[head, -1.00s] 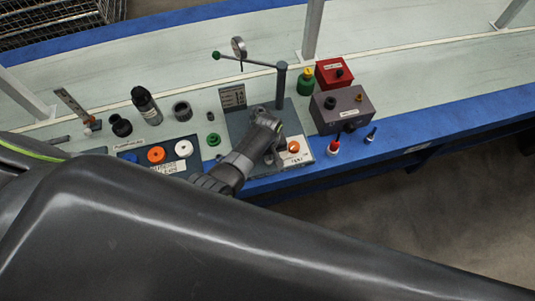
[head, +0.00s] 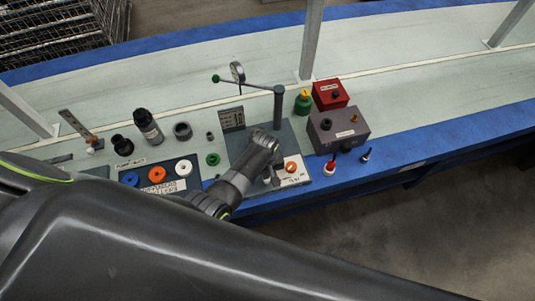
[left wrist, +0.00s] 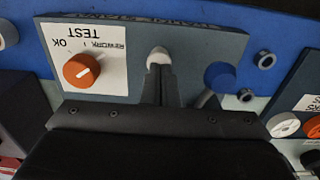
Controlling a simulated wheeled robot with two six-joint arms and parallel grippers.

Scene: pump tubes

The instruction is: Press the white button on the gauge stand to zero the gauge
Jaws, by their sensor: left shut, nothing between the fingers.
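The gauge stand has a grey base plate (head: 240,137), an upright post (head: 279,105), a lever with a green end knob (head: 216,78) and a round gauge (head: 238,72). My left gripper (head: 271,178) is over the front of this plate, fingers down. In the left wrist view, its shut fingers (left wrist: 160,72) end at the white button (left wrist: 158,56). I cannot tell whether they touch or press it. An orange knob (left wrist: 81,70) on a white label marked TEST, REWORK and OK sits to the left. The arm hides the button in the head view. My right gripper is out of view.
A grey box (head: 338,128), a red box (head: 330,94) and a green-yellow bottle (head: 303,101) stand right of the stand. A blue edge (head: 420,133) borders the bench.

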